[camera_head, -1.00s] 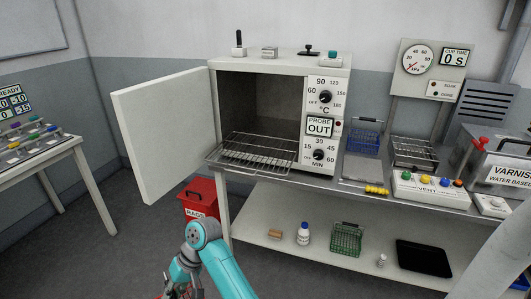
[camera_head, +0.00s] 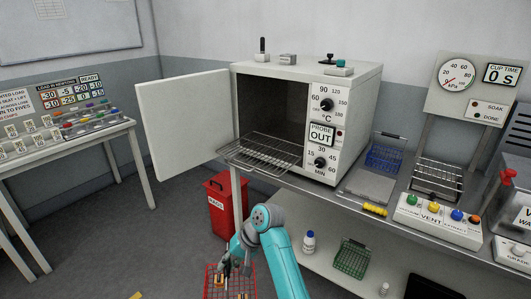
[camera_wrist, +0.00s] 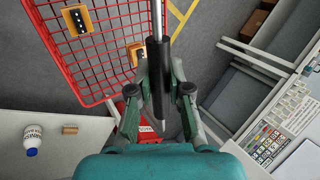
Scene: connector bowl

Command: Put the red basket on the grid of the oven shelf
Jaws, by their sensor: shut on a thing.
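The red basket (camera_head: 213,283) is a wire mesh basket at the bottom of the head view, partly cut off by the frame edge. It also shows at the upper left of the wrist view (camera_wrist: 60,92), with orange-brown blocks bearing black parts inside. My gripper (camera_head: 236,262) is shut on the basket's dark handle grip, seen in the wrist view (camera_wrist: 158,95). It holds the basket in front of the bench, lower than the oven shelf. The oven (camera_head: 356,100) has its door (camera_head: 185,125) open to the left. Its wire grid shelf (camera_head: 262,151) sticks out of the opening and is bare.
A red rags bin (camera_head: 222,208) stands on the floor beneath the oven's left side. A blue basket (camera_head: 385,158) and a wire rack (camera_head: 437,178) stand right of the oven. A green basket (camera_head: 352,258) and bottle (camera_head: 308,242) are on the lower shelf.

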